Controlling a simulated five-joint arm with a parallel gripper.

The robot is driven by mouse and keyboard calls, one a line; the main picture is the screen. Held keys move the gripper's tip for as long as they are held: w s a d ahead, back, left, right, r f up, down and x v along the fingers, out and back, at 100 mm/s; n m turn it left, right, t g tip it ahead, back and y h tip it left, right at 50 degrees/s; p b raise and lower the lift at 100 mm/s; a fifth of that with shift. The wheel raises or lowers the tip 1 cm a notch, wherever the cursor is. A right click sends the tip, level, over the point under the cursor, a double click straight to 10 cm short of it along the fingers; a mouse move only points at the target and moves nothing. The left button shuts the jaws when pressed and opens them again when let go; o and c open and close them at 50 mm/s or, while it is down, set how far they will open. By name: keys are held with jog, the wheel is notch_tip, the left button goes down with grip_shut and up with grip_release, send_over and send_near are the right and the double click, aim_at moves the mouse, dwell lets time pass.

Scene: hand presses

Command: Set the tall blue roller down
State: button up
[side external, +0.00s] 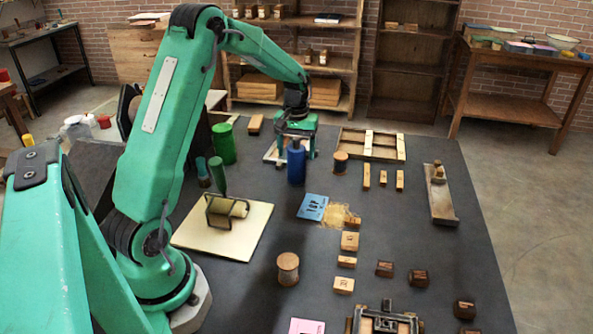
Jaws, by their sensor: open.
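The tall blue roller (296,163) stands upright on the dark table, towards the far side of the work area. My gripper (297,143) is right at its top, with its jaws open and fingers pointing down to either side of the roller's upper end. The roller's base appears to rest on the table. The view does not show whether the fingers touch it.
A wooden frame (371,145) lies behind. A brayer on a cream board (228,207) is nearer, beside a blue plate (312,207). Small blocks fill the right.

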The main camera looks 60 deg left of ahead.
notch_tip(320, 180, up, 12)
jog(key=shift+f, duration=0.25)
jog(key=shift+r, duration=0.25)
jog(key=shift+d, duration=0.1)
dwell(0.5)
jog(key=shift+s+d+r, duration=0.1)
jog(key=shift+d+r, duration=0.1)
jog(key=shift+r, duration=0.05)
jog(key=s+d+r+m+t, duration=0.2)
jog(key=s+d+r+m, duration=0.1)
jog(key=s+d, duration=0.5)
jog(key=s+d+r+m+t, duration=0.2)
jog(key=s+d+r+m, duration=0.15)
jog(key=s+d, duration=0.45)
jog(key=s+d+f+m+t, duration=0.1)
jog(key=s+d+f+m, duration=0.1)
jog(key=s+d, duration=0.3)
jog(key=shift+s+f+t, duration=0.3)
jog(key=shift+f, duration=0.15)
